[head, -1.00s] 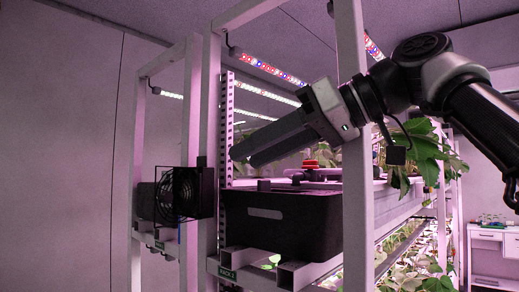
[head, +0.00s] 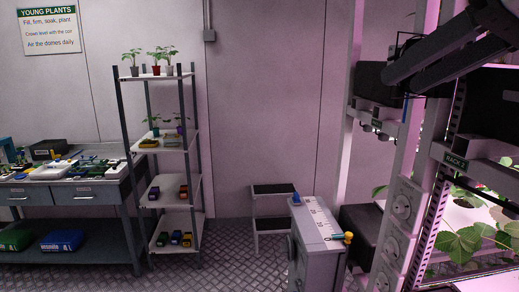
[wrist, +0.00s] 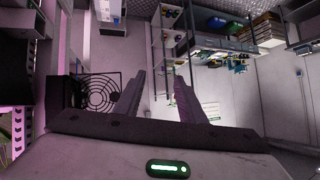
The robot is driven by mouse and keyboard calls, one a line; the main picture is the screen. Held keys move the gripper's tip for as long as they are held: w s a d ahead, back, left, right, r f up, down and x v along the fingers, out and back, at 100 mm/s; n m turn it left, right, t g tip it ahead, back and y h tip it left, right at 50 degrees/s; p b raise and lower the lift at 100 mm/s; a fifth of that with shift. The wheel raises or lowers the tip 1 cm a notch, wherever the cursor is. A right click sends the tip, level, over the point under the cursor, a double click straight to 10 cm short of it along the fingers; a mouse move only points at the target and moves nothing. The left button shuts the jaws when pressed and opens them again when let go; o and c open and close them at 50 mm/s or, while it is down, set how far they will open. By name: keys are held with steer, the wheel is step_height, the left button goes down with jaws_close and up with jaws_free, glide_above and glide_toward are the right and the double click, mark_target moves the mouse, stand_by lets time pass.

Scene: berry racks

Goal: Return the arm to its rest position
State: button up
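My gripper (head: 400,78) shows at the upper right of the head view, in front of the racks, with its two dark fingers pointing left. In the wrist view my gripper (wrist: 161,78) is open, with a clear gap between the fingers and nothing held. Only the end of my arm shows in the head view; the rest is outside the frame.
Plant racks with a fan (wrist: 100,92) stand close beside my gripper. A grey cabinet (head: 310,250) and a step stool (head: 270,190) stand left of the racks. Farther left are a shelf unit (head: 180,138) with potted plants and a workbench (head: 75,188). Floor is clear between.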

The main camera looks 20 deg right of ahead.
steer(key=w+a+f+g, duration=0.2)
steer(key=a+f, duration=0.4)
steer(key=f, duration=0.2)
steer(key=w+a+f+g, duration=0.1)
steer(key=w+a+f, duration=0.2)
steer(key=a+f, duration=0.45)
steer(key=s+a+f+g+h, duration=0.1)
steer(key=a+f, duration=0.1)
steer(key=f, duration=0.7)
steer(key=s+a+f+g+h, duration=0.1)
steer(key=s+f, duration=0.1)
steer(key=f, duration=0.7)
steer(key=shift+a+n+g, duration=0.3)
steer(key=shift+a, duration=0.1)
steer(key=shift+s, duration=0.1)
